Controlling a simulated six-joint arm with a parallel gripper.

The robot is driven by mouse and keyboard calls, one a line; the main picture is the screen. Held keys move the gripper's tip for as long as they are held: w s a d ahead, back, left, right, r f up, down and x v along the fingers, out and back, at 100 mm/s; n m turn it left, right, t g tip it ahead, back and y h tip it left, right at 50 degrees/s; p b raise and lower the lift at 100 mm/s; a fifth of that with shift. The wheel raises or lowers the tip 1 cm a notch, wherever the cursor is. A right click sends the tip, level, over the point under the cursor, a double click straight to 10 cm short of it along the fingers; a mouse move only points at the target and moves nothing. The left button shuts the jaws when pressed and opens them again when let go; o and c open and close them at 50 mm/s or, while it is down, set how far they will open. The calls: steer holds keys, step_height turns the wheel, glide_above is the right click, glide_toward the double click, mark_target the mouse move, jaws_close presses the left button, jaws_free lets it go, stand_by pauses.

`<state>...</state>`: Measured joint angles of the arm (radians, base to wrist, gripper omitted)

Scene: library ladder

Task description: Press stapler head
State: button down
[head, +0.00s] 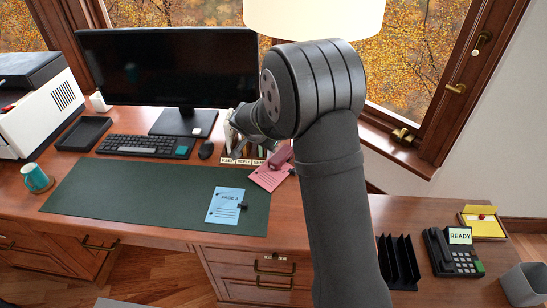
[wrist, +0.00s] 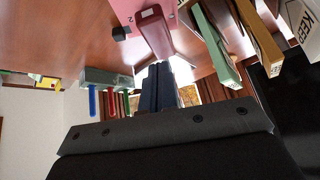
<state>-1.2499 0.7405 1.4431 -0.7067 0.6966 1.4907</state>
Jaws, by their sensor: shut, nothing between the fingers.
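The stapler is a dark pink-red block. In the head view the stapler (head: 281,156) rests at the upper edge of a pink sheet (head: 268,178), just left of my arm, partly hidden by it. In the wrist view the stapler (wrist: 153,31) shows beyond my fingers, with one end towards them. My gripper (wrist: 157,68) is shut and empty, its two dark fingers side by side. The fingertips appear close to the stapler's near end; I cannot tell whether they touch it. In the head view my arm mostly hides the gripper.
Several upright files (wrist: 216,48) stand beside the stapler, behind small labels (head: 242,161). A mouse (head: 206,150), keyboard (head: 146,145) and monitor (head: 170,66) are to the left. A blue sheet (head: 226,204) lies on the green mat (head: 120,198), whose left part is clear. A phone (head: 452,252) stands right.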

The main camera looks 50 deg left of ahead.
steer(key=s+r, duration=0.1)
steer(key=s+d+r+t, duration=0.1)
steer(key=s+r+n+t, duration=0.1)
steer(key=shift+s+d+r, duration=0.25)
steer(key=shift+s, duration=0.1)
glide_above(277, 158)
steer(key=s+d, duration=0.1)
steer(key=s, duration=0.2)
steer(key=f, duration=0.7)
steer(key=shift+d, duration=0.2)
step_height(277, 158, down, 3)
steer(key=shift+w+a+f, duration=0.1)
steer(key=shift+w+f, duration=0.05)
steer(key=shift+f, duration=0.5)
